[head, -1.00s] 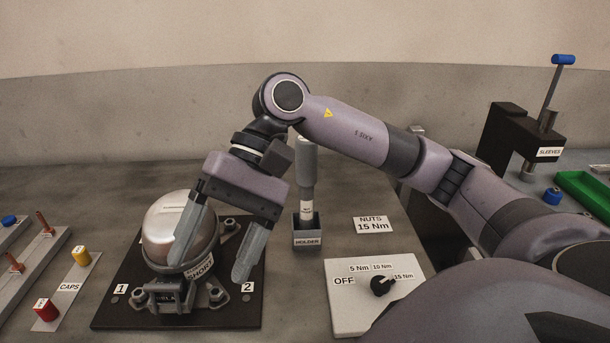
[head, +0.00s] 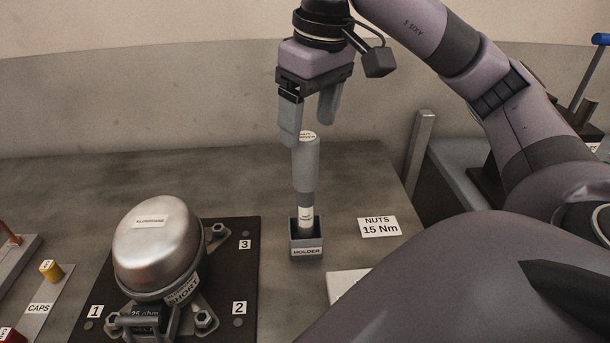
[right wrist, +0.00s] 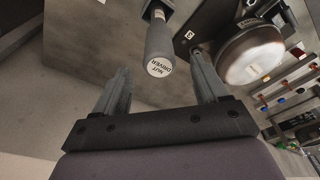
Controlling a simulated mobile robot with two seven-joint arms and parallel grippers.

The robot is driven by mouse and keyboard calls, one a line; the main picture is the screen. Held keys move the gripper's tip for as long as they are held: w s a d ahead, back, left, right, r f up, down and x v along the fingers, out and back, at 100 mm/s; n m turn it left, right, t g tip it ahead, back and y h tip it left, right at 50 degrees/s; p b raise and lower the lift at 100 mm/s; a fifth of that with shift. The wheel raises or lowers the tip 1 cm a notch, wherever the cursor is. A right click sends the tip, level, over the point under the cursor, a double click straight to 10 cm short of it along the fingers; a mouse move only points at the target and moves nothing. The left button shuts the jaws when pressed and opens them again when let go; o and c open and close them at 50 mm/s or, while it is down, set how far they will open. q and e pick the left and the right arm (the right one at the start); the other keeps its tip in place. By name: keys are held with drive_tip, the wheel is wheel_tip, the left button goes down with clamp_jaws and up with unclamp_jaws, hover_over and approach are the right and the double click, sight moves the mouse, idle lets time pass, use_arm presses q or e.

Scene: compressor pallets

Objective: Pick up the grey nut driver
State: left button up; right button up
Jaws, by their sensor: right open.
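The grey nut driver (head: 305,172) stands upright in the small dark holder (head: 306,251) on the bench. Its round top with a white "NUT DRIVER" label also shows in the right wrist view (right wrist: 159,52). My right gripper (head: 308,134) points down at the driver's top, its fingers apart and empty. In the head view one finger overlaps the driver's upper left edge. My left gripper is not in view.
A silver compressor (head: 158,247) stands on a dark pallet (head: 236,228) left of the holder. A "NUTS 15 Nm" card (head: 379,227) lies to the right. A white panel (head: 345,285) is partly hidden by my arm. Caps (head: 50,270) are at far left.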

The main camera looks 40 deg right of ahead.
sight(306, 136)
wheel_tip(306, 136, down, 2)
drive_tip(key=shift+w+a+f+b, duration=0.1)
drive_tip(key=shift+f+b, duration=0.1)
drive_tip(key=shift+b, duration=0.3)
drive_tip(key=shift+w+f, duration=0.2)
drive_tip(key=shift+f, duration=0.8)
drive_tip(key=shift+w+f, duration=0.2)
drive_tip(key=shift+f, duration=0.75)
clamp_jaws()
drive_tip(key=shift+r, duration=0.1)
